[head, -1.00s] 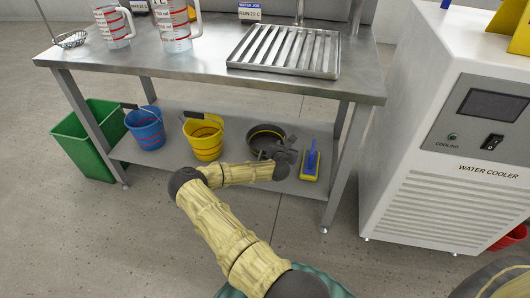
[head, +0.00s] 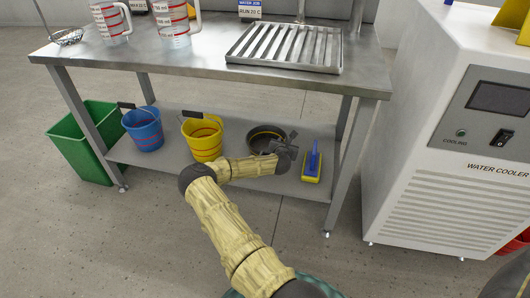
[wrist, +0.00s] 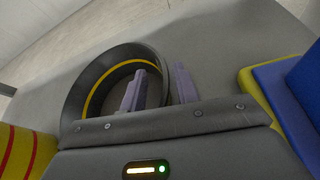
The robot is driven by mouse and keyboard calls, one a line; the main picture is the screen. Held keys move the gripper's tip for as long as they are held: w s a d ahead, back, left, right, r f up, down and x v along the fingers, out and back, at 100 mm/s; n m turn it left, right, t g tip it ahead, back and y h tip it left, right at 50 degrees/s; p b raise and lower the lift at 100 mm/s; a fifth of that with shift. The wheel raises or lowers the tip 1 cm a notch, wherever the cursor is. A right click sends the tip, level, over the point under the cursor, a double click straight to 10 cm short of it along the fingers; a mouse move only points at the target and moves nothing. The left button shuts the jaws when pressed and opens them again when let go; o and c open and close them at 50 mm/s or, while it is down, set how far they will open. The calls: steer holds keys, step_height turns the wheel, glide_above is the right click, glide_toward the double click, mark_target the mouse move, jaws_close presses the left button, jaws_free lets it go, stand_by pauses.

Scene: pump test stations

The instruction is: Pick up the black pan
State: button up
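The black pan (head: 256,146) is a round, dark vessel with a yellow band inside, standing on the lower shelf under the steel bench. It also shows in the wrist view (wrist: 78,96), at left of centre. My gripper (head: 281,146) is at the pan's right side. In the wrist view, its two grey-purple fingers (wrist: 160,88) are apart. One finger is inside the pan and the other outside, with the pan's wall between them. I see no firm closing on the wall. The near part of the pan is hidden behind the gripper body.
A blue-and-yellow brush (head: 312,165) lies close to the gripper's right. A yellow bucket (head: 204,143) and blue bucket (head: 145,132) stand left on the shelf (head: 180,161). The bench top (head: 180,63) is overhead; its leg (head: 349,165) and the water cooler (head: 440,190) are right.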

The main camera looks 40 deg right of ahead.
stand_by(0.4)
jaws_close()
steer(key=shift+r, duration=0.1)
step_height(320, 180, up, 10)
steer(key=p, duration=0.5)
steer(key=shift+p, duration=0.4)
steer(key=shift+s, duration=0.1)
